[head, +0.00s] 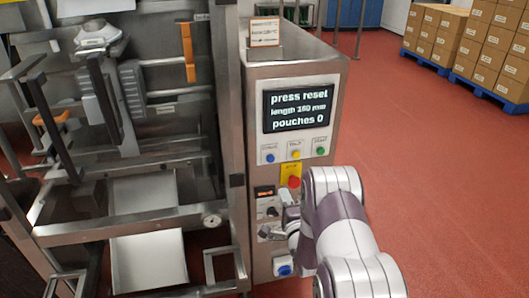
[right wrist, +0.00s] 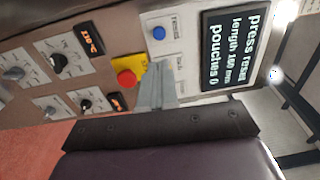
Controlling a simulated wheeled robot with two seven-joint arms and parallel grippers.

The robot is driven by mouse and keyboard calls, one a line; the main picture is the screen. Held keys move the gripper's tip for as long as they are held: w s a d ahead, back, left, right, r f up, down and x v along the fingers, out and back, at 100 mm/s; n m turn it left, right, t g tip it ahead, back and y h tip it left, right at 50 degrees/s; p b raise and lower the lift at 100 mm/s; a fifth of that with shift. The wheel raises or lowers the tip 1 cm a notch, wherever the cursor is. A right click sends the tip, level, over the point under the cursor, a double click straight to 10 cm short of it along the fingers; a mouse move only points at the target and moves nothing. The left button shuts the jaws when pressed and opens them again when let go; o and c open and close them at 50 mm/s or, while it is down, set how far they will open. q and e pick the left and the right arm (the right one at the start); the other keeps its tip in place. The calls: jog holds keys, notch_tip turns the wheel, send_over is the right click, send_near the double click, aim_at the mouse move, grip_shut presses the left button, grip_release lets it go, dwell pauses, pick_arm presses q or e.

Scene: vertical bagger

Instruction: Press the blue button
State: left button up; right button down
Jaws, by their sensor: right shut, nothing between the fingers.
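The blue button (head: 270,158) sits below the screen at the left end of a row of three on the machine's panel. In the right wrist view, the blue button (right wrist: 158,33) is beside the label "reset". My right gripper (head: 289,213) is in front of the panel, lower than the blue button. In the right wrist view, my right gripper (right wrist: 158,72) has its fingers shut and empty, pointing toward the button row. A gap shows between the fingertips and the blue button in that view. My left gripper is not in view.
The screen (head: 298,106) reads "press reset", "length 160 mm", "pouches 0". Yellow (head: 296,155) and green (head: 320,151) buttons share the row. A red stop button (head: 294,182) on a yellow plate sits below. Knobs (right wrist: 58,61) line the panel. Open red floor lies right.

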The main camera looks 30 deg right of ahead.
jog(key=p, duration=0.3)
send_near(271, 160)
jog(key=x, duration=0.6)
jog(key=shift+r, duration=0.1)
jog(key=shift+w+d, duration=0.1)
jog(key=shift+w, duration=0.3)
jog(key=shift+b, duration=0.3)
